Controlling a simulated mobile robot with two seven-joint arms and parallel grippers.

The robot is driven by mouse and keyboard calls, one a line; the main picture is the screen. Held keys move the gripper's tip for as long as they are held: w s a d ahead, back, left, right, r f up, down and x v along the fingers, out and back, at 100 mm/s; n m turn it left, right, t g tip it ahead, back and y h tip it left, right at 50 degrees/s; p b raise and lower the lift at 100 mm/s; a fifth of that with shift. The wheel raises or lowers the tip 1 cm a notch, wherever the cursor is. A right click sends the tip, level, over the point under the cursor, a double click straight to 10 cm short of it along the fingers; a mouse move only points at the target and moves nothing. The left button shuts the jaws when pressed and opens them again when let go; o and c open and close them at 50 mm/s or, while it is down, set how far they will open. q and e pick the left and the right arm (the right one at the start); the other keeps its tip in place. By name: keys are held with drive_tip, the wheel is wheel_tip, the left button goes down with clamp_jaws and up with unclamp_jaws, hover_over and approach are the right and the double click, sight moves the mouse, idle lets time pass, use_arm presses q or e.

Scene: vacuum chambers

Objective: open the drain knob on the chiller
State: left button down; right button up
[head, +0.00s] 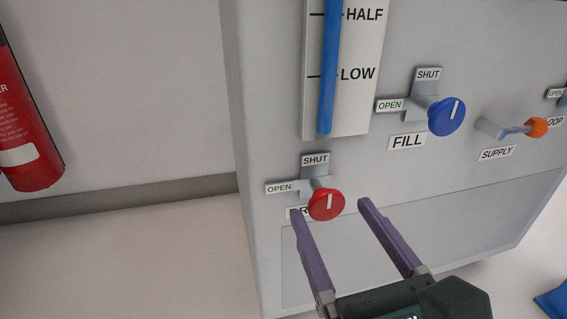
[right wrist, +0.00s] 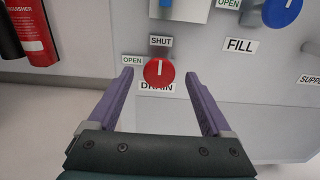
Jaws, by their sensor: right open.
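The red drain knob (head: 326,204) sits low on the front of the grey chiller (head: 270,110). Its white mark is near upright, in line with the SHUT label (head: 315,160) above it; the OPEN label (head: 279,188) is to its left. My right gripper (head: 330,207) is open and empty, its two purple fingers reaching toward the knob. In the right wrist view the knob (right wrist: 159,72) shows between and beyond the fingertips, with no finger seen touching it. The DRAIN label is partly hidden by a finger in the head view. My left gripper is out of view.
A blue FILL knob (head: 446,117) and an orange-tipped SUPPLY valve (head: 536,127) are up and to the right. A level gauge (head: 328,75) is above the drain knob. A red extinguisher (head: 28,125) hangs at left. The floor left of the chiller is clear.

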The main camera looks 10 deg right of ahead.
sight(328, 207)
drive_tip(key=w, duration=0.3)
drive_tip(key=shift+w+a+b, duration=0.1)
drive_tip(key=shift+w+b, duration=0.15)
drive_tip(key=shift+b, duration=0.1)
drive_tip(key=shift+c, duration=0.3)
clamp_jaws()
